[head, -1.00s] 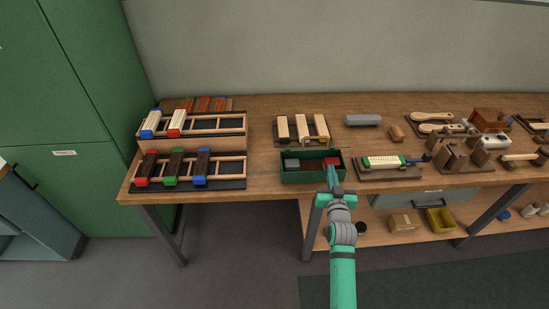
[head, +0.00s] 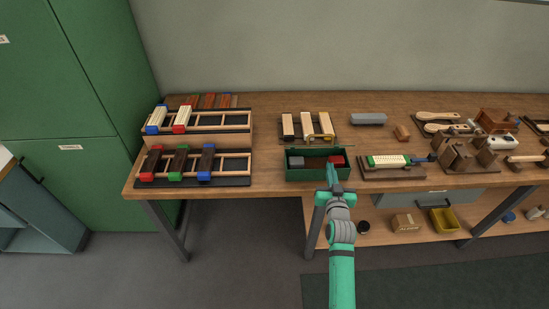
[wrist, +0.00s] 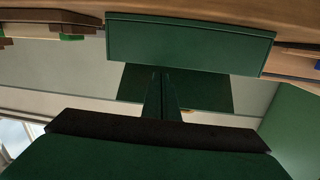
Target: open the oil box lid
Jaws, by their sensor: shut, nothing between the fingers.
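No thing in view is labelled as the oil box, so I cannot tell for sure which it is. A brown wooden box (head: 491,121) with a closed-looking top stands at the right back of the bench. A green open-topped box (head: 301,175) stands at the front edge, with a grey block (head: 296,162) and a red block (head: 337,160) inside. My gripper (head: 331,168) is shut and empty at the front right of the green box, and I cannot tell whether it touches it. The wrist view shows its fingers (wrist: 161,95) together, below a green panel (wrist: 190,43).
Racks with brush blocks (head: 192,165) stand at the left. A grey bar (head: 368,119) lies behind. A green cabinet (head: 80,130) stands left of the bench.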

